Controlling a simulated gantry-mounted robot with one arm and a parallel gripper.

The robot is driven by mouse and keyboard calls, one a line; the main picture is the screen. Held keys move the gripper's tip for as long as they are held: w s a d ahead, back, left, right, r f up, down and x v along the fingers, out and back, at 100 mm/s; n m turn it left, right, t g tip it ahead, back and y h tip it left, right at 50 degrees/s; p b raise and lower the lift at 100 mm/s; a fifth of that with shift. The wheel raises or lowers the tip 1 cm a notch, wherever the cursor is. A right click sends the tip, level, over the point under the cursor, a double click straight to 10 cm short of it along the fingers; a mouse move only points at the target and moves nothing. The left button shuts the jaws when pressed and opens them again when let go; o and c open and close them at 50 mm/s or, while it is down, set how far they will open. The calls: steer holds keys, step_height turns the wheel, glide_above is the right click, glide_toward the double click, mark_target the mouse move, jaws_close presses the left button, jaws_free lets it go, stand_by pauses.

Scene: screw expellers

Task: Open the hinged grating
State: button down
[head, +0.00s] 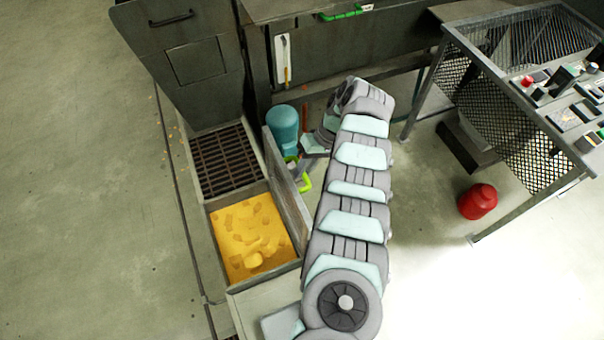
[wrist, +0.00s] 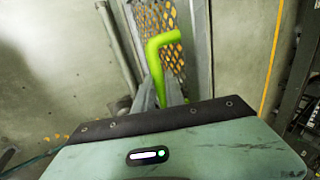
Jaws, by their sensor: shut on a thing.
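The hinged grating (head: 287,170) stands steeply raised along the right side of an open pit in the head view. In the wrist view its mesh (wrist: 170,22) shows yellow through the holes. A bright green handle (head: 305,183) sits on it; the bent handle (wrist: 153,58) also shows in the wrist view. My gripper (head: 296,162) is at the handle on the grating's right side, shut on it. In the wrist view my gripper (wrist: 160,95) is partly hidden by the wrist housing, and the exact grip is hard to see.
Yellow material (head: 252,236) fills the open pit. A dark barred grate (head: 228,160) lies behind it. A teal motor-like cylinder (head: 284,125) stands close to my gripper. A mesh-sided control stand (head: 515,90) and a red container (head: 478,201) are at right.

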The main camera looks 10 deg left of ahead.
steer(key=shift+d+f+b, duration=0.15)
steer(key=shift+f+b, duration=0.05)
steer(key=shift+b, duration=0.25)
steer(key=shift+r, duration=0.15)
steer(key=c, duration=1.8)
jaws_free()
steer(key=shift+s+d, duration=0.1)
steer(key=shift+o, duration=1)
steer(key=shift+s+d, duration=0.15)
steer(key=shift+o, duration=1)
step_height(320, 180, up, 20)
steer(key=p, duration=0.8)
steer(key=shift+p, duration=0.4)
